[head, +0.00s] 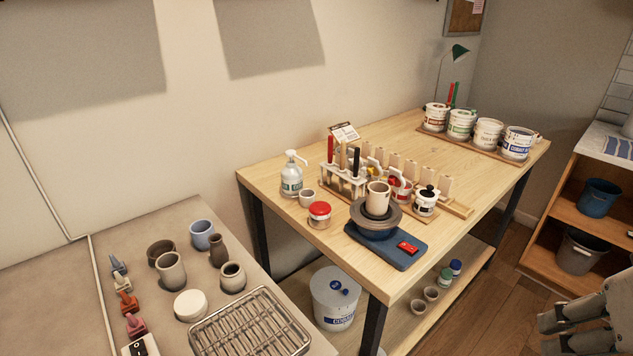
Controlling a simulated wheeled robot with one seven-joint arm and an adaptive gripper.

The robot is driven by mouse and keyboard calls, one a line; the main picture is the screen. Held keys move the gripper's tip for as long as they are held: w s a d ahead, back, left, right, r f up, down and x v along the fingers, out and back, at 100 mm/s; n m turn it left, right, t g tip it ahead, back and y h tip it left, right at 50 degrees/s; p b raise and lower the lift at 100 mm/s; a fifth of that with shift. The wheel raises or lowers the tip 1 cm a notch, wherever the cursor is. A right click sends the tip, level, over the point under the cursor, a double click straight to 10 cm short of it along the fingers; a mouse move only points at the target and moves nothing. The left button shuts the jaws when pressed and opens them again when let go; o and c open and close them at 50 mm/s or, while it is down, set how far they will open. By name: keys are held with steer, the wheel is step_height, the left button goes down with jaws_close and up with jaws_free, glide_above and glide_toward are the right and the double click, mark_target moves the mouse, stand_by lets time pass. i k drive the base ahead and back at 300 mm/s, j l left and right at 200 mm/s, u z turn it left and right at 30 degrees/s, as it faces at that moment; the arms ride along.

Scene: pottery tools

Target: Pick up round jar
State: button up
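A small round-bodied jar (232,277) with a dark open mouth stands upright on the grey counter at the lower left, just behind the wire rack. It best fits the round jar. A jar with a red lid (319,214) stands on the wooden table. My gripper (552,329) shows at the lower right edge, far from both jars. Part of it is cut off by the frame, and I cannot tell whether its fingers are apart.
Around the round jar stand a beige cup (170,271), a brown vase (217,251), a blue cup (201,235) and a white disc (190,305). The wire rack (249,325) lies in front. The wooden table (410,150) holds a pottery wheel (375,230) and several buckets.

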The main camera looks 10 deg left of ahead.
mark_target(232, 277)
steer(key=i+u, duration=0.2)
steer(key=u, duration=0.25)
steer(key=i+l+u, duration=0.15)
steer(key=u, duration=0.3)
steer(key=i+l+u, duration=0.15)
steer(key=u, duration=0.3)
steer(key=i+l+u, duration=0.1)
steer(key=l+u, duration=0.15)
steer(key=u, duration=0.15)
steer(key=l+u, duration=0.25)
steer(key=u, duration=0.2)
steer(key=i, duration=0.05)
